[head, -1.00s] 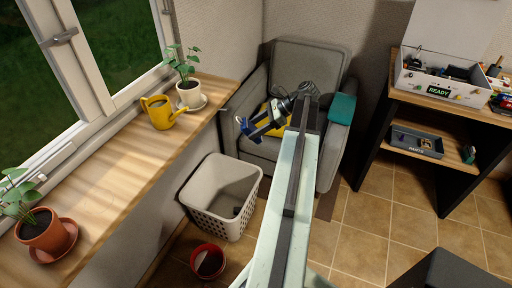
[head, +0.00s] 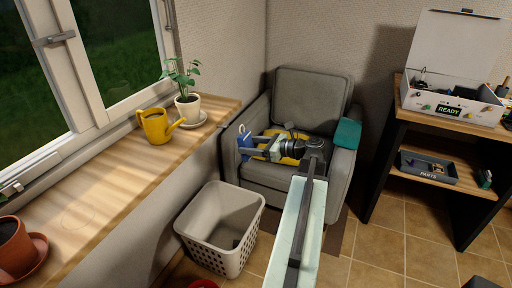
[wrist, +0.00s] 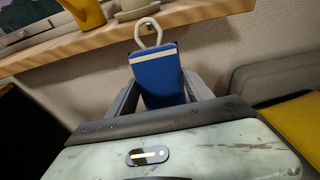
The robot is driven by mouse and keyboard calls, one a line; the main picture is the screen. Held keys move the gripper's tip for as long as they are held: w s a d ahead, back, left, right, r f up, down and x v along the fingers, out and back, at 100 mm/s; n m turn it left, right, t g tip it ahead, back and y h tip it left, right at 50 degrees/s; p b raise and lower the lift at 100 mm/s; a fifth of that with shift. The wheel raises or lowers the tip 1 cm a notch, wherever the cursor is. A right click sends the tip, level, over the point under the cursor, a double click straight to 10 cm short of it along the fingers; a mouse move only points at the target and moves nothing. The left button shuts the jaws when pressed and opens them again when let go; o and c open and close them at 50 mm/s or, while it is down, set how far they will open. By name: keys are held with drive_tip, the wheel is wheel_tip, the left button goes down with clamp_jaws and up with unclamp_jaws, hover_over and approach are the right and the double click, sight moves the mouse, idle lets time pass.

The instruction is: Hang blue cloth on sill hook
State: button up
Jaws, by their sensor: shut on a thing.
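The blue cloth (wrist: 158,78) is a flat folded piece with a white band and a white loop (wrist: 148,32) at its top. My gripper (wrist: 162,88) is shut on the cloth, with a grey finger on each side. In the wrist view the loop stands up in front of the front edge of the wooden sill (wrist: 200,27). A small dark piece, perhaps the hook (wrist: 149,27), shows inside the loop's outline. I cannot tell whether the loop is around it. In the head view the cloth (head: 244,142) is at my gripper's tip, right of the sill's end.
A yellow watering can (head: 156,126) and a potted plant (head: 188,103) stand on the sill. A white basket (head: 222,226) is on the floor below. A grey armchair (head: 310,95) with a yellow cushion is behind my arm. A shelf unit (head: 395,135) stands at right.

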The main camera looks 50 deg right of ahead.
drive_tip(key=b+x, duration=0.1)
drive_tip(key=x, duration=0.6)
drive_tip(key=shift+w, duration=0.25)
idle(0.3)
idle(0.4)
drive_tip(key=o, duration=1.4)
drive_tip(key=shift+o, duration=0.2)
drive_tip(key=p+v, duration=0.1)
drive_tip(key=v, duration=0.6)
drive_tip(key=shift+s+r, duration=0.1)
drive_tip(key=shift+s, duration=0.25)
